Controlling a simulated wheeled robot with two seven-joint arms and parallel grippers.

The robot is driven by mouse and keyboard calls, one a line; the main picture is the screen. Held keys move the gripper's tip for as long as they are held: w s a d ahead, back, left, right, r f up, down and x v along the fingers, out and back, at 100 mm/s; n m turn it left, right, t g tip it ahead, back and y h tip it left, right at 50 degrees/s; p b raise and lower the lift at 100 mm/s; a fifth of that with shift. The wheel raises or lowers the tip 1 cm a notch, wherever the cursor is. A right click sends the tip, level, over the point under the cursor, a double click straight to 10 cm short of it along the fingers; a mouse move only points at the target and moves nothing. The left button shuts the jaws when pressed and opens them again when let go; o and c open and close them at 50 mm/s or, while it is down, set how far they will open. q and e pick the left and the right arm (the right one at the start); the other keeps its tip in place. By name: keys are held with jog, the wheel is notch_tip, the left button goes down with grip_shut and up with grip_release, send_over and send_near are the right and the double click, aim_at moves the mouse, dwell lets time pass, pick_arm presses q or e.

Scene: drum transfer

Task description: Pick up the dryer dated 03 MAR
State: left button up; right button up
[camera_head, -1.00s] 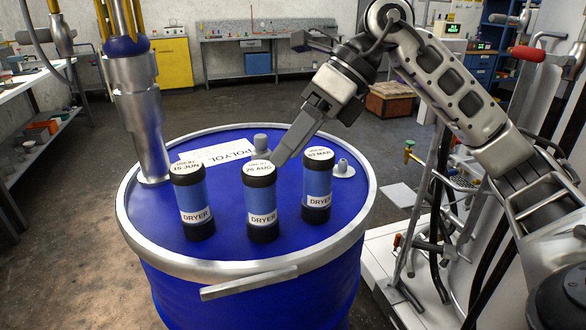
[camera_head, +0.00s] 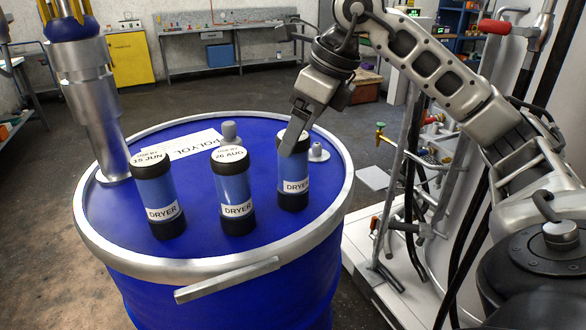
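Three blue cylindrical dryers with black ends stand upright in a row on the blue drum (camera_head: 190,237). The rightmost dryer (camera_head: 293,175) read 03 MAR on its top label earlier; my gripper now hides most of that label. The middle dryer (camera_head: 234,187) reads 26 AUG, and the left dryer (camera_head: 157,190) reads 15 JUN. My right gripper (camera_head: 293,143) points down at the top of the rightmost dryer, overlapping its cap. I cannot tell whether it touches the cap or how far apart its fingers are. My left gripper is out of view.
A metal pump tube (camera_head: 93,110) stands in the drum at the left. A grey cap (camera_head: 229,133) and a small metal fitting (camera_head: 317,152) lie behind the dryers. A white POLYOL label (camera_head: 185,143) is on the lid. The lid's front is clear.

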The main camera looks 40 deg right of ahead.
aim_at(293, 171)
jog(key=x, duration=0.5)
jog(key=shift+a+f, duration=0.1)
jog(key=shift+a, duration=0.1)
jog(key=shift+s, duration=0.1)
jog(key=c, duration=1.2)
